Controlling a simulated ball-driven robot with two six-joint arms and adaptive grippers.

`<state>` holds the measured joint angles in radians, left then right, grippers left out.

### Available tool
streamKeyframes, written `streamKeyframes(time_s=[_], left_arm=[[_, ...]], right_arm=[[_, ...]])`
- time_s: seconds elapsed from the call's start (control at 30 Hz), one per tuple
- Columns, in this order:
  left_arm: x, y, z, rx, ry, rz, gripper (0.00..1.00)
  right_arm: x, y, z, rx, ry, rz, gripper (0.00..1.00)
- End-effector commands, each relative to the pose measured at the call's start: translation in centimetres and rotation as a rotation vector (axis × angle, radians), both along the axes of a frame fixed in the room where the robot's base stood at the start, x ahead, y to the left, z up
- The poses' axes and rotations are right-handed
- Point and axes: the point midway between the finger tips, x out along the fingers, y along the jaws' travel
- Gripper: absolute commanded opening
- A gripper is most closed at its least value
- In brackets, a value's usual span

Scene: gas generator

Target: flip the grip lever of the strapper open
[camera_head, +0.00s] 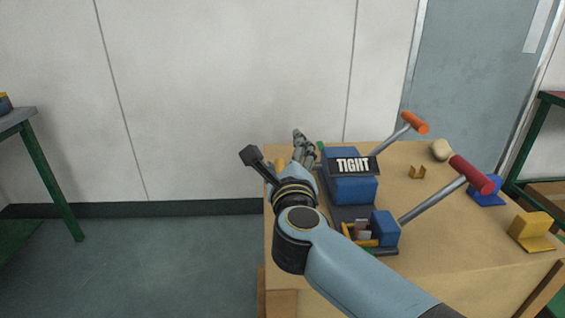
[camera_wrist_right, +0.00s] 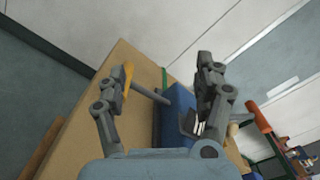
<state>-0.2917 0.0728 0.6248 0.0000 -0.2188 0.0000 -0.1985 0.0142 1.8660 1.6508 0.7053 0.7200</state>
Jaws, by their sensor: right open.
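The strapper (camera_head: 350,190) is a blue and dark grey machine with a "TIGHT" plate, standing on a tan-topped table. It has a lever with an orange handle (camera_head: 415,123) at the back and one with a red handle (camera_head: 472,175) in front. My right gripper (camera_head: 301,142) is at the strapper's left side, its jaws apart and empty. In the right wrist view the open fingers (camera_wrist_right: 157,80) frame the blue body (camera_wrist_right: 175,118) and a grey bar (camera_wrist_right: 150,95) with a yellow end, partly behind one finger. I cannot tell whether this bar is the grip lever. My left gripper is not in view.
The tan tabletop (camera_head: 440,235) also carries a yellow block (camera_head: 533,231), a blue holder (camera_head: 487,192), a small brass-coloured bracket (camera_head: 417,171) and a beige lump (camera_head: 441,150). A wall stands behind. Another table (camera_head: 18,119) is at far left, with open floor between.

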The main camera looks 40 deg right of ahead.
Motion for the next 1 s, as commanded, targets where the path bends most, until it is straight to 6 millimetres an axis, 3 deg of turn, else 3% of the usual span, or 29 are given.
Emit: streamKeyframes(time_s=[0.17,0.47,0.7,1.0], left_arm=[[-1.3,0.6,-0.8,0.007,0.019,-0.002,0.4],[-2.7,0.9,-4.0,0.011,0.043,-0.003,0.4],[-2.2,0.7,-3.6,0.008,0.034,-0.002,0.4],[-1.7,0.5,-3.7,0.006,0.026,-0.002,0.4]], right_arm=[[0.0,0.0,-1.7,0.001,0.003,-0.003,0.69],[0.0,0.0,-8.7,0.0,0.006,-0.001,0.69],[3.9,-3.3,-7.9,-0.003,-0.001,0.0,0.69],[5.7,-4.8,-8.0,0.0,0.001,-0.001,0.69]])
